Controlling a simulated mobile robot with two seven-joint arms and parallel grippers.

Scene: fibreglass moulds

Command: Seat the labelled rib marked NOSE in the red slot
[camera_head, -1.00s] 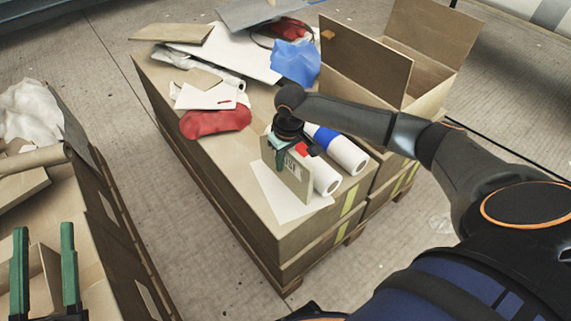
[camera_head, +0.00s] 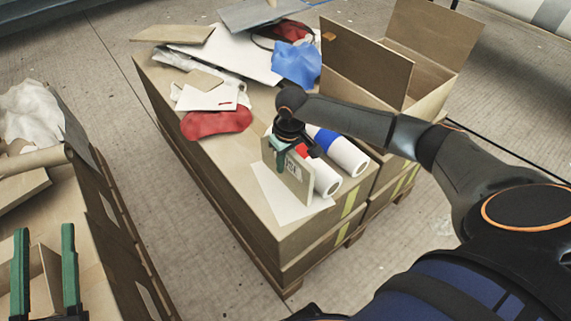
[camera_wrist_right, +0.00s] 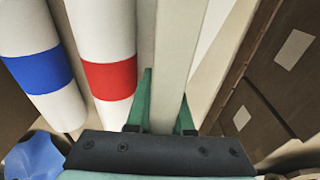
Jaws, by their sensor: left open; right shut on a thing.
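My right gripper (camera_head: 280,152) is shut on a thin beige rib (camera_head: 299,183) with a white label (camera_head: 292,167); the label's lettering is too small to read. The rib stands upright on edge at the box top's near end, beside the red-banded white roll. I cannot tell whether it touches the surface. In the right wrist view the rib (camera_wrist_right: 178,60) runs between the green fingers (camera_wrist_right: 162,110), with a gap to the red-banded roll (camera_wrist_right: 104,60). I cannot make out a red slot. My left gripper (camera_head: 44,240) is open and empty at lower left.
A blue-banded roll (camera_head: 349,158) lies beyond the red-banded one. A white sheet (camera_head: 277,198) lies in front of the rib. A red bag (camera_head: 217,123), blue cloth (camera_head: 298,65) and panels lie farther back. An open carton (camera_head: 430,70) stands behind. Open floor lies between the pallets.

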